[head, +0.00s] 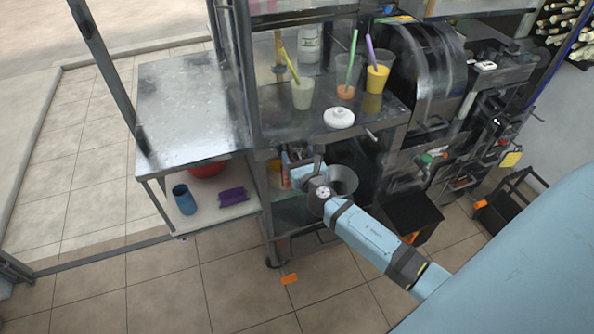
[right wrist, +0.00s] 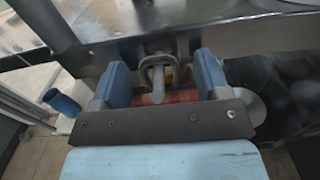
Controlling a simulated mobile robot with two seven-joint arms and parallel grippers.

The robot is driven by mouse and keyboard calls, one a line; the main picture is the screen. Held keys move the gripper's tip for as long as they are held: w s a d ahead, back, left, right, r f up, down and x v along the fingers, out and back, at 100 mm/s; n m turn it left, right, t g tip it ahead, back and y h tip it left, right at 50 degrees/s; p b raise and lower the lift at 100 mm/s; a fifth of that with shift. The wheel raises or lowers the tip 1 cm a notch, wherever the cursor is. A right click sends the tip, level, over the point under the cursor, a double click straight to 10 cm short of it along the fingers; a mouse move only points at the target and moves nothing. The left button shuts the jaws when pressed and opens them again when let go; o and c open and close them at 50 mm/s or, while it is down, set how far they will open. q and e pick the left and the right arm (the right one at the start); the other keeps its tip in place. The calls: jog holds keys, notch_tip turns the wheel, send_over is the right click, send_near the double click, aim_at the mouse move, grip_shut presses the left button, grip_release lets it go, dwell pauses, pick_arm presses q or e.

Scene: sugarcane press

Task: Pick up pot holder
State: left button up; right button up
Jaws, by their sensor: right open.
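My right gripper (right wrist: 161,62) is open in the right wrist view, its two blue fingers standing apart. A grey looped metal handle (right wrist: 157,72) shows between the fingers; I cannot tell if they touch it. This may be the pot holder, but no thing is clearly one. In the head view my right arm reaches in from the lower right to the lower shelf of the metal cart, beside a grey metal pot (head: 343,179). The fingertips are hard to make out there. My left gripper is not in view.
Cups with straws and a white lid (head: 339,118) stand on the counter (head: 385,117) above my arm. On the left, a steel side table (head: 185,105) has a lower shelf with a blue cup (head: 184,199) and a purple item (head: 232,196). An orange piece (head: 289,279) lies on the floor.

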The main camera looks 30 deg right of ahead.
jog(key=shift+w, duration=0.1)
jog(key=c, duration=0.9)
